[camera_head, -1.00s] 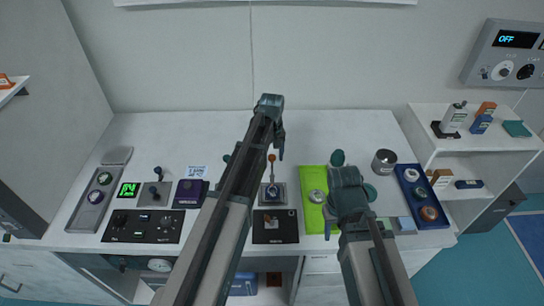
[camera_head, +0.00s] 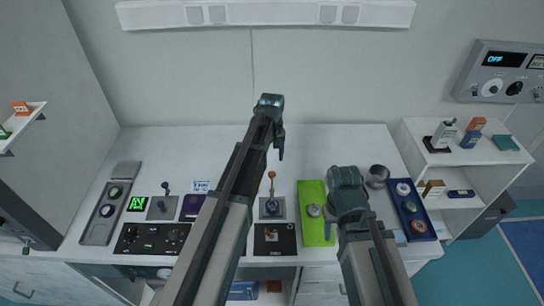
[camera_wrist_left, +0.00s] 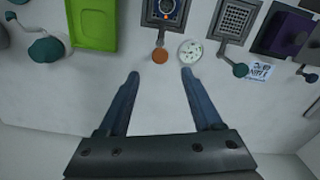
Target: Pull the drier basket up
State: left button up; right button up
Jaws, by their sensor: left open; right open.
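A grey perforated basket-like unit (camera_wrist_left: 236,20) with a handle ending in a teal knob (camera_wrist_left: 240,70) shows in the left wrist view; my left arm seems to hide it in the head view. Left of it in the wrist view is a framed unit (camera_wrist_left: 177,14) whose lever ends in an orange ball (camera_wrist_left: 160,56); the ball also shows in the head view (camera_head: 272,174). I cannot tell for certain which is the drier basket. My left gripper (camera_wrist_left: 160,75) is open and empty, the orange ball just beyond its fingertips. My right gripper (camera_head: 340,222) is over the green tray's right side.
The green tray (camera_head: 311,193) lies right of the lever unit. A metal cup (camera_head: 377,176) and a blue tray (camera_head: 414,216) stand further right. A round pale dish (camera_wrist_left: 190,50) lies beside the orange ball. The back strip of the bench (camera_head: 330,145) is clear.

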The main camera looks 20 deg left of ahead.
pick_arm(q)
notch_tip(320, 180, up, 4)
jog(key=p, duration=0.3)
jog(key=shift+r, duration=0.25)
pick_arm(e)
notch_tip(320, 180, up, 4)
jog(key=shift+r, duration=0.2)
pick_arm(q)
jog(key=s+d+f+m+b, duration=0.3)
jog(key=s+d, duration=0.1)
jog(key=s, duration=0.4)
jog(key=s+d+f+m+b, duration=0.3)
jog(key=s+d+f+b, duration=0.1)
jog(key=s, duration=0.4)
jog(key=s+d+f+m+y+b, duration=0.1)
jog(key=s+d+f+m+b, duration=0.2)
jog(key=s, duration=0.5)
jog(key=shift+d+f+m, duration=0.35)
jog(key=shift+d+m, duration=0.15)
jog(key=shift+d, duration=0.6)
pick_arm(e)
notch_tip(320, 180, down, 11)
pick_arm(q)
jog(key=shift+c, duration=0.3)
pick_arm(e)
jog(key=shift+r, duration=0.1)
